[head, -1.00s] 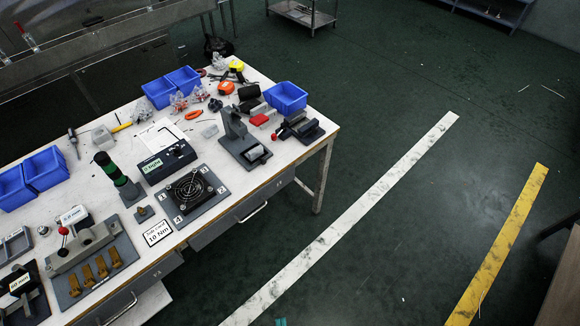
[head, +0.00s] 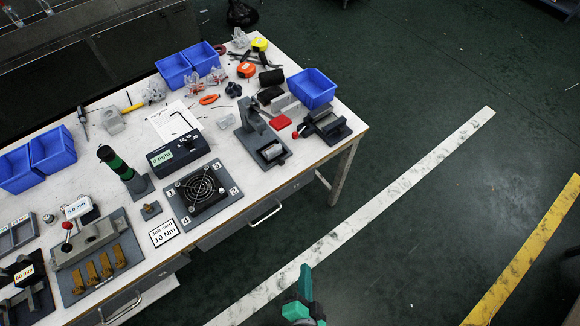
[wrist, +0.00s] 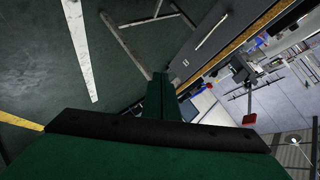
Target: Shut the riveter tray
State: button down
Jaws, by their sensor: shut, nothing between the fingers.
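My green gripper (head: 304,282) shows at the bottom middle of the head view, over the floor in front of the bench. In the wrist view its fingers (wrist: 160,94) are together and empty. No part is clearly marked as the riveter tray. A grey upright tool (head: 256,132) with a flat base stands near the bench's right end. A grey lever press (head: 90,244) with a red knob and brass pieces stands at the left. I cannot tell which one is the riveter. My gripper is apart from both and touches nothing visible.
The white bench (head: 222,176) holds blue bins (head: 312,90), a black fan on a numbered plate (head: 203,189), a green-and-black post (head: 120,168) and a job card (head: 164,233). Drawer handles (head: 265,214) stick out along its front.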

jog(key=w+d+f+m+y, duration=0.1)
jog(key=w+f+m+y, duration=0.1)
jog(key=w+f+m, duration=0.45)
jog(key=m+t+y, duration=0.2)
jog(key=m+y, duration=0.7)
jog(key=m, duration=0.2)
send_near(283, 164)
jog(key=x, duration=0.6)
jog(key=shift+w+a+r, duration=0.15)
jog(key=shift+a+r, duration=0.1)
